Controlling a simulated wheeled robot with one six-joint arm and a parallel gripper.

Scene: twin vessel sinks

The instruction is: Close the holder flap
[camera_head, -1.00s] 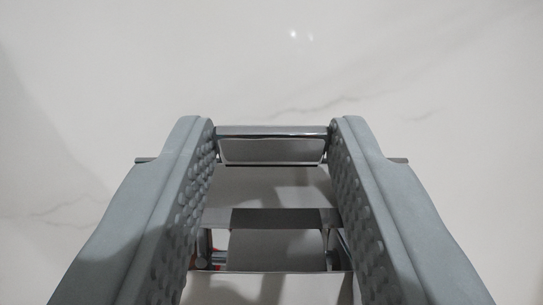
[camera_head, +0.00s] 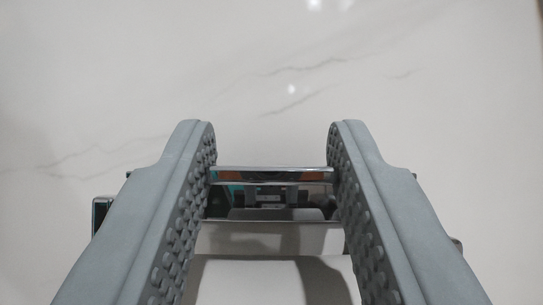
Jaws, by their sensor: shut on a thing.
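My gripper (camera_head: 271,150) reaches forward from the bottom of the view. Its two grey, studded fingers are shut on the holder flap (camera_head: 270,176), a shiny metal plate spanning the gap between them. The flap's front edge is a bright bar, and its dark mirror-like face shows orange and teal reflections. Below it is a white rounded surface (camera_head: 272,275), which looks like a paper roll. Dark metal ends of the holder (camera_head: 101,214) stick out beyond the fingers at the left and right. The fingers hide much of the holder's sides.
A white marble wall (camera_head: 270,60) with grey veins fills the background. Its surface is bare above and to both sides of the holder.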

